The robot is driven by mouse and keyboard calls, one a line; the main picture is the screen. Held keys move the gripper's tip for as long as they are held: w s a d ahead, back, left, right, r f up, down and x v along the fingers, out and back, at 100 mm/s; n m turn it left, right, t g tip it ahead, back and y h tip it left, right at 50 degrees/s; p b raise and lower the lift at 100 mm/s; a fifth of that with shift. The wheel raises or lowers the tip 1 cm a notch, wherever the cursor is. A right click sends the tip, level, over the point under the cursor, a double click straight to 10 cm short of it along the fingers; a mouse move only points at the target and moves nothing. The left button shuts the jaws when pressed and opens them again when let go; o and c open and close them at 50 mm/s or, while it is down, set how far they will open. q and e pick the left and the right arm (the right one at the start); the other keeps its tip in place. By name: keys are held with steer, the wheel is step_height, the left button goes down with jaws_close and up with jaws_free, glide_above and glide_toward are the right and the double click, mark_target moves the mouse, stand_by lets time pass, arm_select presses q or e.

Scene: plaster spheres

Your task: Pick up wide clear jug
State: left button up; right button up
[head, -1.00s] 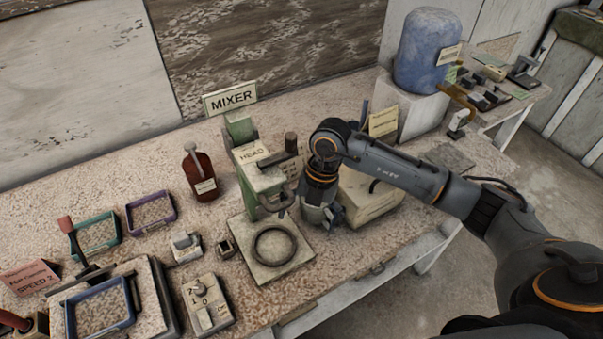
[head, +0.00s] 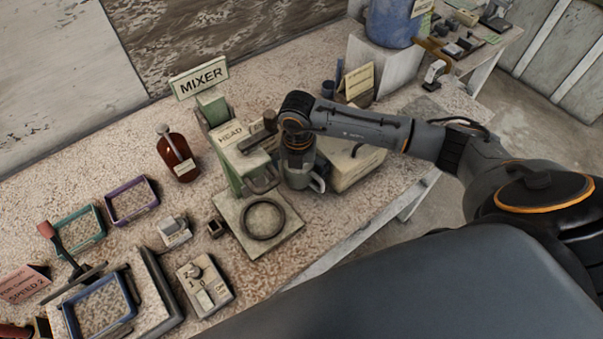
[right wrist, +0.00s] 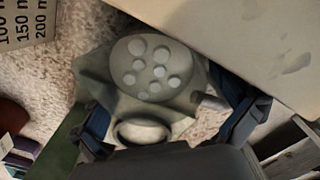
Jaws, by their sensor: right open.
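The wide clear jug (head: 318,184) stands on the counter right of the mixer (head: 232,150), its handle toward the front right. In the head view my right gripper mostly covers its body. In the right wrist view the jug (right wrist: 152,68) is a translucent greenish shape between the fingers, with several pale round spots showing in its oval. My right gripper (head: 298,166) points down over the jug and is open. Its dark fingers (right wrist: 166,118) show on either side of the jug; whether they touch it is unclear. My left gripper is not in view.
The mixer's base plate (head: 288,238) is close on the left, and a pale box (head: 352,168) is close on the right. A brown bottle (head: 176,155) and several trays stand farther left. A blue container (head: 392,22) stands at the back right.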

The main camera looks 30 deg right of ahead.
steer(key=c, duration=1.7)
steer(key=shift+r, duration=0.1)
